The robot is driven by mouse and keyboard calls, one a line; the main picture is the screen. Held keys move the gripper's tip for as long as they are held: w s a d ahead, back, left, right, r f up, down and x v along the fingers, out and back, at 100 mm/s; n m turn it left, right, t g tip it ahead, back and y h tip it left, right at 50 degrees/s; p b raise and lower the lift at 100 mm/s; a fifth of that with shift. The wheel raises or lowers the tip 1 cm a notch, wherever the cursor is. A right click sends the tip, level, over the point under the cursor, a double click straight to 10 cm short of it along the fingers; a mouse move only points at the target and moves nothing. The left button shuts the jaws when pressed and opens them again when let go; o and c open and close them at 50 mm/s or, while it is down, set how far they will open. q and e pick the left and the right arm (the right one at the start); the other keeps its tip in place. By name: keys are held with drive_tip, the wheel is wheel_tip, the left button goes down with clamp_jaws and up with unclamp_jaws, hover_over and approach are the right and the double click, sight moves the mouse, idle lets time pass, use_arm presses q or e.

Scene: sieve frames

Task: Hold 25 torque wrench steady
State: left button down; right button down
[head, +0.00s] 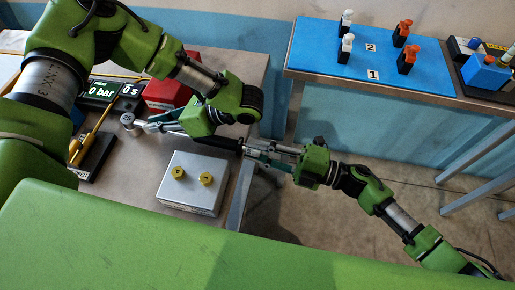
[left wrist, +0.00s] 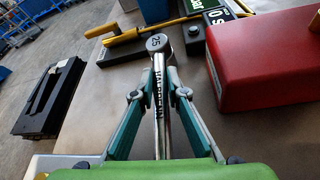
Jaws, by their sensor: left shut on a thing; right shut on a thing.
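The 25 torque wrench has a round silver head marked 25 (head: 127,118) and a black handle (head: 222,143). It lies across the table, with its head to the left and its handle pointing right. My left gripper (head: 152,126) is shut on the silver shaft just behind the head. In the left wrist view, the wrench (left wrist: 158,42) runs between the two teal fingers (left wrist: 161,75). My right gripper (head: 248,150) is shut on the end of the black handle at the table's right edge. My left gripper and arm hide part of the shaft.
A grey metal box with two yellow knobs (head: 190,200) sits just in front of the wrench. Behind are a red box (head: 168,93) and displays reading 0 bar (head: 101,90) and 0 s. A yellow-levered tool (head: 90,135) stands left.

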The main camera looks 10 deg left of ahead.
idle(0.5)
drive_tip(key=c, duration=1.8)
unclamp_jaws()
drive_tip(key=shift+o, duration=0.2)
drive_tip(key=s+d, duration=0.1)
drive_tip(key=d, duration=1.1)
drive_tip(key=shift+f, duration=0.45)
use_arm(q)
drive_tip(key=c, duration=1.9)
unclamp_jaws()
